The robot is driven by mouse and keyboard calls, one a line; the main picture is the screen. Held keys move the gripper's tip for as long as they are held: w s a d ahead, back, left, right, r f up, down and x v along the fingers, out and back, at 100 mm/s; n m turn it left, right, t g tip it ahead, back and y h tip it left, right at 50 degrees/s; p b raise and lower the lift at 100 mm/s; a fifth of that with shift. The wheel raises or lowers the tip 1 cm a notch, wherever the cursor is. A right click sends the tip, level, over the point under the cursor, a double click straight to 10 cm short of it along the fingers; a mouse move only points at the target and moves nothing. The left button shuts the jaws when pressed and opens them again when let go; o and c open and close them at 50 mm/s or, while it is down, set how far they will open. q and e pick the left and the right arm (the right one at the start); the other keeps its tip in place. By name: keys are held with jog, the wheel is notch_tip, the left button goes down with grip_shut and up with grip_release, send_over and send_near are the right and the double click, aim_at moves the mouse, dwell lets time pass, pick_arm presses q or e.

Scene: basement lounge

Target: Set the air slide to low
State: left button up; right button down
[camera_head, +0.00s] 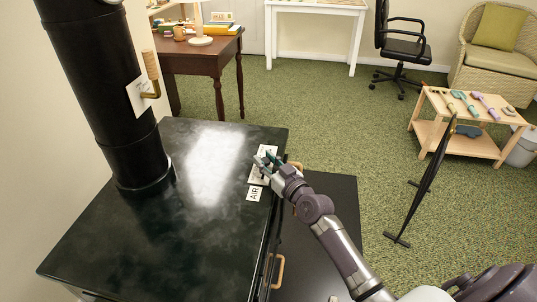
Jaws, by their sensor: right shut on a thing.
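The air slide's pale plate (255,177) lies on the dark stove top (200,215) near its right edge. A white label reading AIR (254,194) sits just below it. My right gripper (265,163) reaches in from the lower right and is shut on the slide's knob, at the plate. The fingers cover the knob and most of the plate, so the slide's setting is hidden. My left gripper is out of view.
A black stovepipe (115,110) rises from the stove's left, with a wooden-handled lever (152,75) on it. A black stand (432,180) is on the carpet to the right. A low wooden table (440,130) holds several tools. Green carpet lies free between.

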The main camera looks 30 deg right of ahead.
jog(key=shift+d+f, duration=0.1)
jog(key=c, duration=0.8)
grip_release()
